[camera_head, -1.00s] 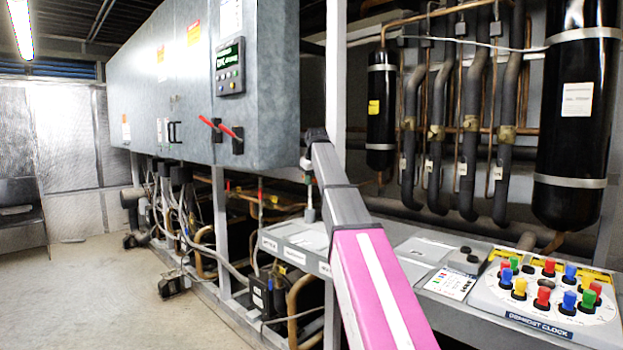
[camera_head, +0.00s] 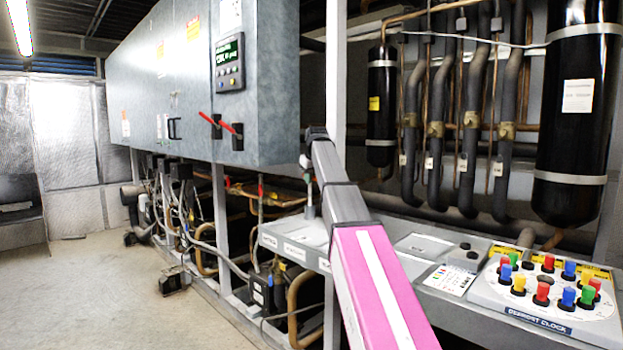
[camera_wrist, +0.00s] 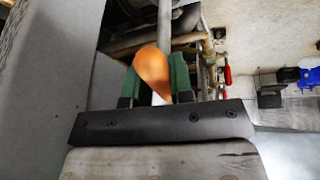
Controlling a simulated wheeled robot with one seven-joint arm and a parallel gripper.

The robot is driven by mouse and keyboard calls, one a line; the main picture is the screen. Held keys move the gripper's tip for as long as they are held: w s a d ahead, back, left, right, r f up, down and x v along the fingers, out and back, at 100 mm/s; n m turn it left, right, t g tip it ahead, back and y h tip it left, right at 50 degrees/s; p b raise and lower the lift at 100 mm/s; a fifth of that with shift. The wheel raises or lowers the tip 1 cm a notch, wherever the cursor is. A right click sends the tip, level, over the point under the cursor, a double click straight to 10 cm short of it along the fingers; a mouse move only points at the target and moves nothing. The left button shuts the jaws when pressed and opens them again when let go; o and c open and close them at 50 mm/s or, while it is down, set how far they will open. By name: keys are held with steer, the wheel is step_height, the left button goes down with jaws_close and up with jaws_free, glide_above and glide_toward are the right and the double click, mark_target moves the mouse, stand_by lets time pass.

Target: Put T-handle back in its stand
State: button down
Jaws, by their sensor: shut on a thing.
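In the wrist view, my gripper (camera_wrist: 155,86) has its green fingers closed on the T-handle (camera_wrist: 152,70). An orange, tapered part of it shows between the fingers, and a grey rod lies in line beyond it. In the head view, my arm reaches to the front ledge, and its dark end is near the grey cabinet's lower corner. A thin grey upright piece (camera_head: 310,198) stands or hangs below that end, over the ledge's left part. I cannot tell whether it is the T-handle or its stand. The fingers are not clearly visible in the head view.
The grey ledge (camera_head: 402,222) runs along the rack front. A board with several coloured knobs (camera_head: 550,291) sits at its right. The grey cabinet (camera_head: 265,110) with red levers is close to my arm's end. Pipes and black cylinders stand behind. The floor at left is mostly clear.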

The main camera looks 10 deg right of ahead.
stand_by(0.4)
steer(key=c, duration=0.9)
jaws_free()
steer(key=v, duration=1)
steer(key=shift+s+r, duration=0.1)
steer(key=shift+r, duration=0.25)
